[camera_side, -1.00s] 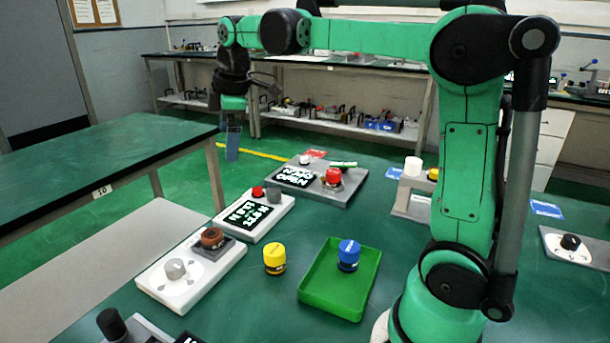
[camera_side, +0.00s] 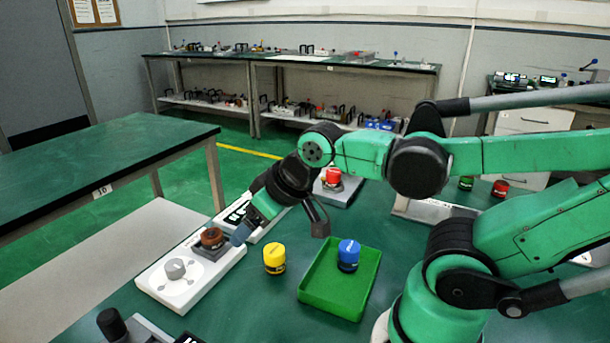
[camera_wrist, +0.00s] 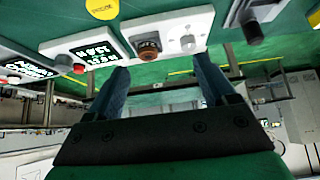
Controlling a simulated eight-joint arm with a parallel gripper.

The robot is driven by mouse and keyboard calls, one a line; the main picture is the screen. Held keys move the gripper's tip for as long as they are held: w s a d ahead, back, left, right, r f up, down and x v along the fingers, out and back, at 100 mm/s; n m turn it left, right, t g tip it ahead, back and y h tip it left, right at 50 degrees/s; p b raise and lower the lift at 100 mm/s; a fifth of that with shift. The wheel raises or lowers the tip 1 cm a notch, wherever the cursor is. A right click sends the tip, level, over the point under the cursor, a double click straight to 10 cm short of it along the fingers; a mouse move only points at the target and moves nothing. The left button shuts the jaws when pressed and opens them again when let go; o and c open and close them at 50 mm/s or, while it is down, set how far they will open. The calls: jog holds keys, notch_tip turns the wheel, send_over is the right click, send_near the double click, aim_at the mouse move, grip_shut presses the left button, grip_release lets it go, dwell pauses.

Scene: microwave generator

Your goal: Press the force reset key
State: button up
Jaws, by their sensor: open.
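I cannot read a label that marks the force reset key. My gripper (camera_side: 241,234) is low over the table, with its blue fingertips just right of a white box (camera_side: 160,287) in the side view. That box has a brown-orange knob (camera_side: 212,237) on a dark base and a grey dial (camera_side: 175,268). In the wrist view, my gripper (camera_wrist: 160,82) has its two fingers spread apart with nothing between them. The brown-orange knob (camera_wrist: 148,50) and grey dial (camera_wrist: 188,43) show beyond the fingertips. I cannot tell whether the fingers touch the box.
A yellow button (camera_side: 274,259) stands on the table right of my gripper. A green tray (camera_side: 328,300) holds a blue button (camera_side: 348,255). A red button (camera_side: 333,178) is farther back. A display panel (camera_wrist: 98,48) with a red button (camera_wrist: 63,62) lies beside the box.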

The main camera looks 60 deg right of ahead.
grip_shut()
dwell(1.4)
